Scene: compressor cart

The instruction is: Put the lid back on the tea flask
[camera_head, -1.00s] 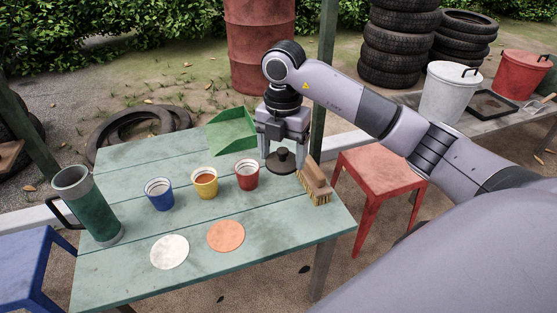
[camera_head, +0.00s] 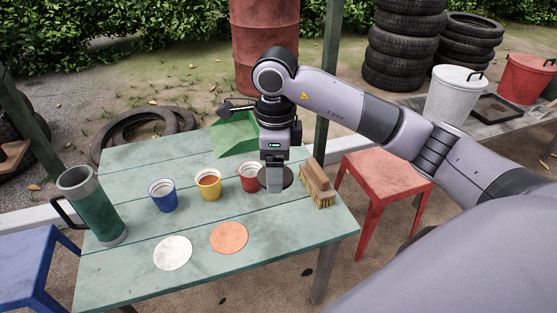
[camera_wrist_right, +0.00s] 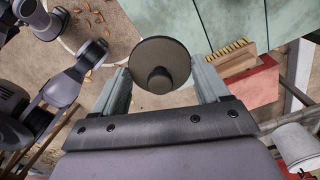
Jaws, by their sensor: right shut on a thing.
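The tea flask (camera_head: 98,212) is a tall green cylinder with a grey rim and a black handle. It stands upright and open at the left end of the table. The lid (camera_wrist_right: 160,55) is a dark round disc with a central knob. My right gripper (camera_head: 275,188) is shut on the lid at the right part of the table, far from the flask. In the wrist view its fingers (camera_wrist_right: 163,88) lie on either side of the disc, with the knob facing the camera. The gripper partly hides the lid in the head view. I cannot tell its height above the table. My left gripper is not in view.
Blue (camera_head: 162,196), yellow (camera_head: 208,187) and red (camera_head: 248,177) cups stand between flask and lid. White (camera_head: 172,254) and orange (camera_head: 229,238) discs lie in front. A brush (camera_head: 318,186) is right of the lid; a green dustpan (camera_head: 232,137) is behind. The table's front is mostly clear.

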